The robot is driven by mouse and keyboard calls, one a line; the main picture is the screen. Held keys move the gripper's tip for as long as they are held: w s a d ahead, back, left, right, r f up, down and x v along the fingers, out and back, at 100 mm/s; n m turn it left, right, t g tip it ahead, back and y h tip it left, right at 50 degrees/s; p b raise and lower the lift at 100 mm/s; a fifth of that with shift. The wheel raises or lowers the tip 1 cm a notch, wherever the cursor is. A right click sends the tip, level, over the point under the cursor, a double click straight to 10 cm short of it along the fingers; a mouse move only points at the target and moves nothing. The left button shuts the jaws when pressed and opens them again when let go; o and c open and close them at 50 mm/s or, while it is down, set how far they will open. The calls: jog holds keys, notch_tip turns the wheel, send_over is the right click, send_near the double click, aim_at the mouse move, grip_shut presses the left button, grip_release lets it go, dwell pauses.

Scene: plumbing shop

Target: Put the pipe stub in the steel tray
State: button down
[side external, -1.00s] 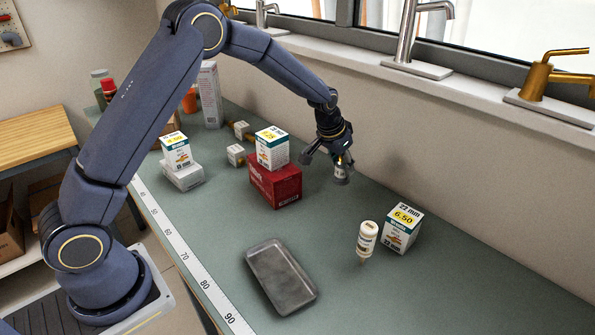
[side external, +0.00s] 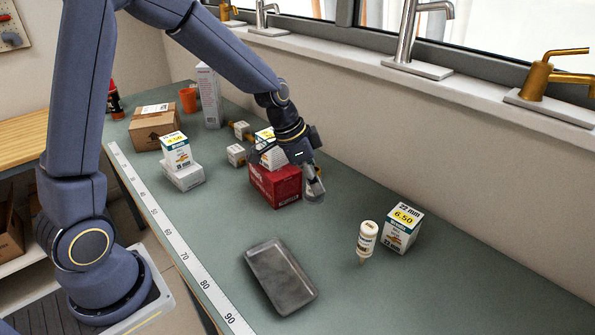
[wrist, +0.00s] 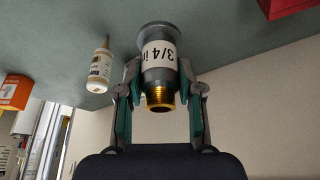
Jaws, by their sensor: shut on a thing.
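The pipe stub (wrist: 158,62) is a grey flanged piece with a white "3/4 in" label and a brass threaded end. My gripper (wrist: 159,88) is shut on it, one finger on each side, in the wrist view. In the side view, my gripper (side external: 313,180) holds the stub (side external: 315,191) in the air by the right side of the red box, partly hidden by the fingers. The steel tray (side external: 281,277), a shallow dark grey rectangle, lies empty on the bench, below and left of my gripper in the picture.
A red box (side external: 276,188) with a white carton on it stands beside my gripper. A glue bottle (side external: 366,241) and a "6.50" carton (side external: 401,229) stand right of the tray. More cartons (side external: 176,151) are at left. The bench between red box and tray is clear.

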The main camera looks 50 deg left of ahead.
jog(key=s+d+f+m+g+h, duration=0.25)
jog(key=s+d+m, duration=0.25)
jog(key=s+m, duration=0.35)
jog(key=m+g, duration=0.2)
jog(key=m, duration=0.2)
send_over(279, 276)
jog(key=shift+y, duration=0.45)
notch_tip(279, 276, down, 8)
jog(key=c, duration=0.7)
grip_release()
jog(key=shift+f, duration=0.1)
